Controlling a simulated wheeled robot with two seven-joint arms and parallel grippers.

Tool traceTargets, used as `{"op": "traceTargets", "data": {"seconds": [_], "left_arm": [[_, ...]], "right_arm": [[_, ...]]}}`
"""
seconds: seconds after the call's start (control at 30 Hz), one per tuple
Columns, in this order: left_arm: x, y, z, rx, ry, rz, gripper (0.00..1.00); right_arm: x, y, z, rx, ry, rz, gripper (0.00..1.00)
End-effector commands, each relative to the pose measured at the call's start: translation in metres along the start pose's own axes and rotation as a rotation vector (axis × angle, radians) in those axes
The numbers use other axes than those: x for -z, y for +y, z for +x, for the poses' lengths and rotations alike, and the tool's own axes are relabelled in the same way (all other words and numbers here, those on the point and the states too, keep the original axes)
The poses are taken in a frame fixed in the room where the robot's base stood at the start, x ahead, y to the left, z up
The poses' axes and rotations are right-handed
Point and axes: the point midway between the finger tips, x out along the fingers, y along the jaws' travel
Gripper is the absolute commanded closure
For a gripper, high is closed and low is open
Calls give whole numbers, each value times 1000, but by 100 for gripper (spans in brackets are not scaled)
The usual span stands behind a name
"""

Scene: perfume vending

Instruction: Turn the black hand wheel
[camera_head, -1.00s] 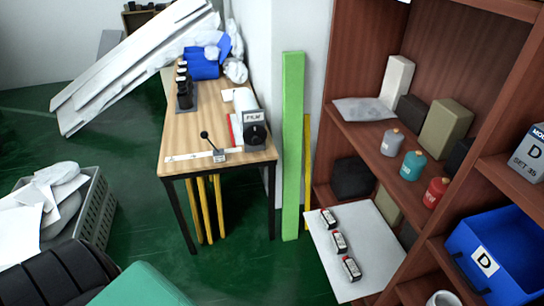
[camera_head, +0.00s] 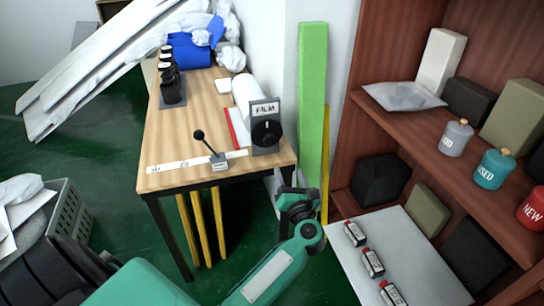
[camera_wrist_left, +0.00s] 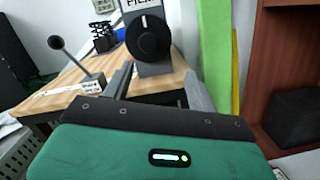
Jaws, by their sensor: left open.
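The black hand wheel (camera_head: 266,133) is on the front of the grey FILM dispenser (camera_head: 265,108), at the near right end of the wooden table. It also shows in the left wrist view (camera_wrist_left: 148,37), just beyond my fingers. My left gripper (camera_head: 298,192) is at the table's front right corner, below and to the right of the wheel in the head view. In the left wrist view its two fingers (camera_wrist_left: 160,88) are apart, with nothing between them, and the wheel stands ahead of the gap, apart from them. My right gripper is not in view.
A lever with a black knob (camera_head: 199,135) and a ruler strip (camera_head: 170,165) are left of the dispenser. A green post (camera_head: 312,100) stands right of the table. A white board (camera_head: 400,260) with small bottles and a brown shelf (camera_head: 400,120) are at the right.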

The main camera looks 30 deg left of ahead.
Motion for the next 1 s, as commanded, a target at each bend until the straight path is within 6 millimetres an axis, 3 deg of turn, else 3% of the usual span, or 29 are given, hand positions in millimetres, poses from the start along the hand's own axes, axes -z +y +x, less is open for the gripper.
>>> {"op": "traceTargets", "data": {"seconds": [0.13, 0.37, 1.0], "left_arm": [[-9, 14, 1, -40, 87, -243, 41], [-14, 21, 7, -53, 133, -355, 41], [2, 24, 122, -53, 131, -349, 41]], "right_arm": [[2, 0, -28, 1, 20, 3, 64], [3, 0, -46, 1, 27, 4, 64], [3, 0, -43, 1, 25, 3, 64]]}}
